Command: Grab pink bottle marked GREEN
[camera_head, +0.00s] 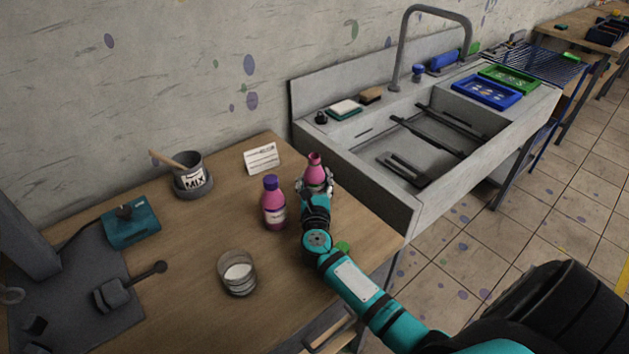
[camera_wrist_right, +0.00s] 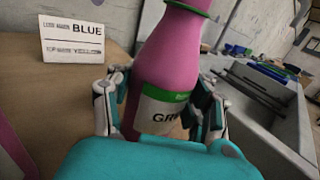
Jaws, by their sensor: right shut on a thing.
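A pink bottle (camera_head: 314,166) stands near the back right of the wooden table, its lower part hidden by my right gripper (camera_head: 317,184). In the right wrist view the same bottle (camera_wrist_right: 170,65) shows a white label with a green band and the letters "GR"; the rest of the word is hidden. My right gripper's fingers (camera_wrist_right: 165,108) are closed on both sides of it, and it looks slightly tilted in that view. I cannot tell whether it touches the table. A second pink bottle with a purple cap (camera_head: 273,204) stands just left of the gripper. My left gripper is not seen.
A white card (camera_head: 262,158) reading "BLUE" stands behind the bottles. A MIX cup (camera_head: 190,175) with a stick, a glass (camera_head: 237,273) and a teal device (camera_head: 131,226) are to the left. A grey sink (camera_head: 413,150) adjoins the table at right.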

